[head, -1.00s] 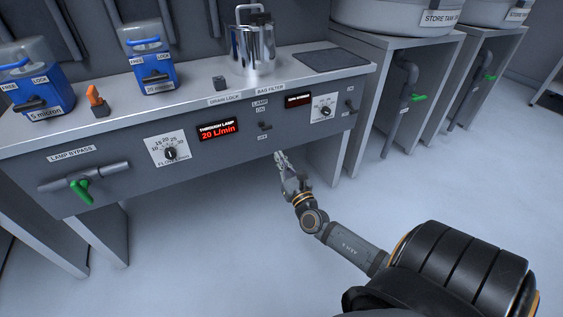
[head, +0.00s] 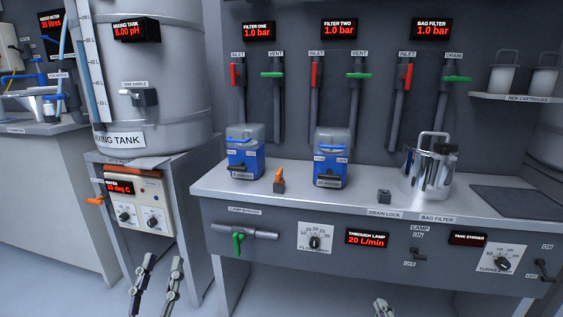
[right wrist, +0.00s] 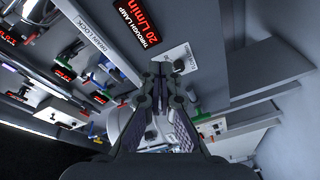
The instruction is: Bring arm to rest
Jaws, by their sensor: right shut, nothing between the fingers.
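My left gripper (head: 158,272) shows at the bottom left of the head view. Its two dark fingers point up and stand apart, with nothing between them, in front of the heater cabinet. My right gripper (head: 381,307) shows only as a tip at the bottom edge of the head view, below the bench front. In the right wrist view its fingers (right wrist: 167,82) come together at the tips and hold nothing. Most of my right arm is out of the picture.
The filter bench (head: 343,212) spans the right, with a lamp bypass valve (head: 240,234) and switches projecting from its front. Blue filter housings and a steel bag filter (head: 428,172) stand on top. The mixing tank (head: 178,85) stands left. Floor is open in front.

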